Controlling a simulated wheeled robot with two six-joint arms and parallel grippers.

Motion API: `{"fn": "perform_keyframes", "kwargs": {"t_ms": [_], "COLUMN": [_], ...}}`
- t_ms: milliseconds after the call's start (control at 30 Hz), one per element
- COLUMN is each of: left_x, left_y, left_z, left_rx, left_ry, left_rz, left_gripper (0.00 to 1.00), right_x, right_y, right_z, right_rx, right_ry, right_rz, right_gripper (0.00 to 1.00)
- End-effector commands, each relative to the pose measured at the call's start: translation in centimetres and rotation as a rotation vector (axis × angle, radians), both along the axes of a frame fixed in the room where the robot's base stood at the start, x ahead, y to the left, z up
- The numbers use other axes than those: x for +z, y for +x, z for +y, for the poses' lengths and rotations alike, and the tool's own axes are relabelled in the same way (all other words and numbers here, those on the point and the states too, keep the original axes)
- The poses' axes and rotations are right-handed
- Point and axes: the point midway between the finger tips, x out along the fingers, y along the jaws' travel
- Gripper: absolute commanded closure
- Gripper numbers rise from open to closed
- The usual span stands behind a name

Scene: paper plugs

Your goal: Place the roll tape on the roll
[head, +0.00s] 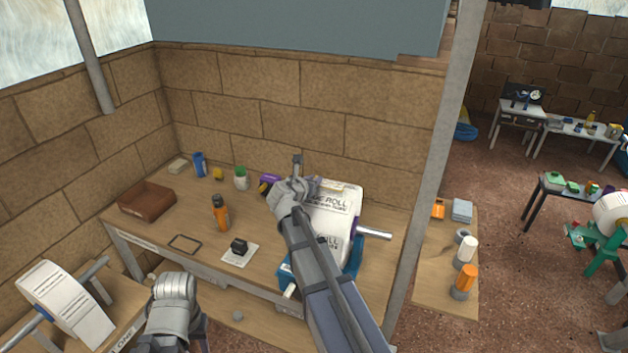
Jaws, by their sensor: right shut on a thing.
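A large white paper roll (342,203) with printed lettering sits in a blue stand (354,268) on the bench, on a metal rod (374,234) with a purple ring near the roll's right end. My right gripper (291,184) is at the roll's upper left, and my forearm covers part of the roll and stand. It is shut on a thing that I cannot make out. A small purple and yellow item (267,183) shows just left of it; I cannot tell whether they touch. My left gripper (173,288) is low at the left, its fingers not clear.
The bench holds a brown tray (147,201), an orange bottle (220,213), a blue can (199,165), a green and white cup (240,177) and a black block (239,246) on a white card. A label roll (66,302) stands at lower left. A grey post (447,130) rises at right.

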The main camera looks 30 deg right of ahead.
Motion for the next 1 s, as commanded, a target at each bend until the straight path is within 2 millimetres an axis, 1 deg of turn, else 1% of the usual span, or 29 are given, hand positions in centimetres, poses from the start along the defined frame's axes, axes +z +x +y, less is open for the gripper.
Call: {"fn": "perform_keyframes", "kwargs": {"t_ms": [767, 800, 1000], "left_x": [-1.3, -1.2, -1.2], "left_y": [0.0, 0.0, 0.0], "left_z": [0.0, 0.0, 0.0], "left_rx": [0.0, 0.0, 0.0], "left_ry": [0.0, 0.0, 0.0], "left_rz": [0.0, 0.0, 0.0], "left_gripper": [0.52, 0.52, 0.52], "right_x": [-1.3, -1.2, -1.2], "right_y": [0.0, 0.0, 0.0], "right_z": [0.0, 0.0, 0.0], "right_rx": [0.0, 0.0, 0.0], "right_ry": [0.0, 0.0, 0.0], "right_rz": [0.0, 0.0, 0.0], "right_gripper": [1.0, 0.79, 0.56]}}
